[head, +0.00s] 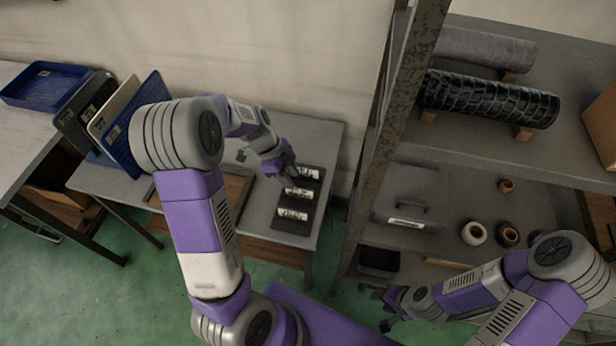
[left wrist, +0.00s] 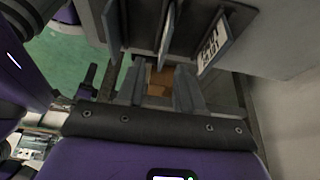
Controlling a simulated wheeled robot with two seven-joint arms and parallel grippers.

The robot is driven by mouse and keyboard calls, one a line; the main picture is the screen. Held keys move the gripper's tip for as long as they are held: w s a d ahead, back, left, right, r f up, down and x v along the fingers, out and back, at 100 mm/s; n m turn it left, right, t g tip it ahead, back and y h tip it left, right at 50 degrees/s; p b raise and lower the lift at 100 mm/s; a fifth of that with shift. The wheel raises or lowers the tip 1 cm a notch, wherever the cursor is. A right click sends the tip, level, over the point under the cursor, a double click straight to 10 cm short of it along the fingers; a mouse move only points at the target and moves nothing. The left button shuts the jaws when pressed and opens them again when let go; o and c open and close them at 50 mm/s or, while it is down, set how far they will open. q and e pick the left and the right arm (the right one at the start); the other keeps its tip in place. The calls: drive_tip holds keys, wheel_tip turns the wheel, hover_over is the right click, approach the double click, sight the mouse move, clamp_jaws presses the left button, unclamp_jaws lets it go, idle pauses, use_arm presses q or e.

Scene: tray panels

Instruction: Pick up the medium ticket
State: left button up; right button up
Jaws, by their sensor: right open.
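I cannot tell by size which is the medium one. My left gripper (head: 287,174) is just left of the back ticket and close to it. In the left wrist view its two fingers (left wrist: 160,88) stand apart with nothing between them. A white printed ticket (left wrist: 209,50) shows there on a dark panel beyond the fingers. My right gripper (head: 388,308) is open and empty, low near the shelf.
A blue tray (head: 148,88) and other panels stand upright at the table's left. A brown board (head: 233,187) lies on the table. A metal shelf (head: 440,178) with rolls (head: 490,98) and small pots (head: 473,233) stands at the right; its post rises beside the table.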

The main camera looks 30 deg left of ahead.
sight(299, 188)
use_arm(q)
drive_tip(key=x, duration=0.2)
drive_tip(key=b+x, duration=0.1)
drive_tip(key=x, duration=0.2)
drive_tip(key=b+x, duration=0.1)
drive_tip(key=x, duration=0.1)
drive_tip(key=shift+w+a+f, duration=0.2)
drive_tip(key=shift+f, duration=0.05)
clamp_jaws()
